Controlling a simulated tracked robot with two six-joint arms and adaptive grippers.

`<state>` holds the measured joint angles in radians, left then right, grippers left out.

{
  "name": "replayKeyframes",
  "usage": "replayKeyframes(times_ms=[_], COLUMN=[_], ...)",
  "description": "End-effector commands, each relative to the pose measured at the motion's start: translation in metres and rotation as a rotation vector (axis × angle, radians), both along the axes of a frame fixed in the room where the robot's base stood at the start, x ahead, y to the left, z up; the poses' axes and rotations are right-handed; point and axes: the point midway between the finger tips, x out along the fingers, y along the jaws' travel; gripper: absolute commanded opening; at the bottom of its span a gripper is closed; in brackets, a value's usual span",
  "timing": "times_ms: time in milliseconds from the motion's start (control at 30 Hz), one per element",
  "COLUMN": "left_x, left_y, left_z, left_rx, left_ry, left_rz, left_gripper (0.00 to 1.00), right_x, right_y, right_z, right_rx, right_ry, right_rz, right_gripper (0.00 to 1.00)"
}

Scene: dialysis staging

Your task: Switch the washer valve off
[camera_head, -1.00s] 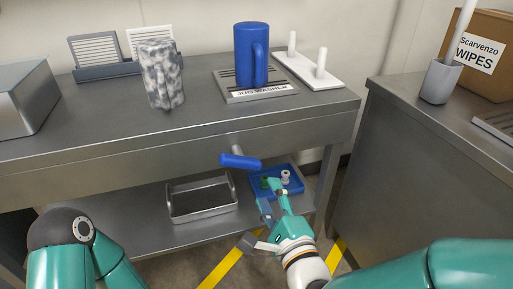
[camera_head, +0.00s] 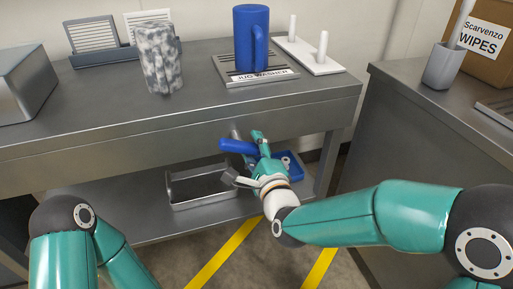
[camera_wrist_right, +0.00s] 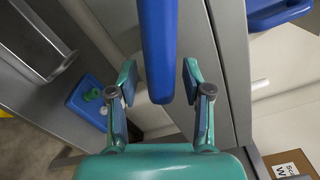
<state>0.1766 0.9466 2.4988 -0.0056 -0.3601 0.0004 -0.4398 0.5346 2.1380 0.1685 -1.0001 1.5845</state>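The washer valve's blue lever handle (camera_head: 238,146) sticks out from the front of the steel bench, below the jug washer plate (camera_head: 255,79), and lies about level. My right gripper (camera_head: 247,160) is at the handle's right end, its fingers spread. In the right wrist view the blue handle (camera_wrist_right: 158,40) lies between the two open fingers, with a gap visible on each side. The handle's mount is partly hidden by my right gripper. My left gripper is out of view; only left arm links show at bottom left.
A blue jug (camera_head: 251,40) stands on the washer plate, beside a white peg rack (camera_head: 312,60). A speckled container (camera_head: 158,62) stands left. Below, the shelf (camera_head: 135,212) holds a wire-handled metal tray (camera_head: 205,203) and a blue tray (camera_head: 296,172). A right-hand counter (camera_head: 420,130) stands nearby.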

Motion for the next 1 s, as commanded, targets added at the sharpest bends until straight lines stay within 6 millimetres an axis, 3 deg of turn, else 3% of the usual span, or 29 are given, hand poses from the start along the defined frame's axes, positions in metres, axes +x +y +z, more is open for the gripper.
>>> replayKeyframes(times_ms=[33, 200, 300, 533, 800, 1000], left_x=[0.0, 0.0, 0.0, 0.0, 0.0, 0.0], left_y=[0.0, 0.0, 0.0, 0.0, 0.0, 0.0], left_z=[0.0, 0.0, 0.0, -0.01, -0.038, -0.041], left_rx=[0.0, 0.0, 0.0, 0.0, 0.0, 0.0], left_ry=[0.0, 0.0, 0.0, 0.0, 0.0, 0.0], left_rz=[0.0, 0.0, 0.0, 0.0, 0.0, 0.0], left_gripper=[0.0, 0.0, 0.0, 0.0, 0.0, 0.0], right_x=[0.0, 0.0, 0.0, 0.0, 0.0, 0.0], right_y=[0.0, 0.0, 0.0, -0.001, -0.002, -0.002], right_z=[0.0, 0.0, 0.0, -0.001, 0.007, 0.013], right_rx=[0.0, 0.0, 0.0, -0.045, -0.303, -0.415], right_ry=[0.0, -0.001, 0.0, -0.017, -0.101, -0.134], right_rz=[0.0, 0.0, 0.0, 0.0, 0.002, 0.004], right_gripper=[0.4, 0.12, 0.0, 0.0, 0.0, 0.0])
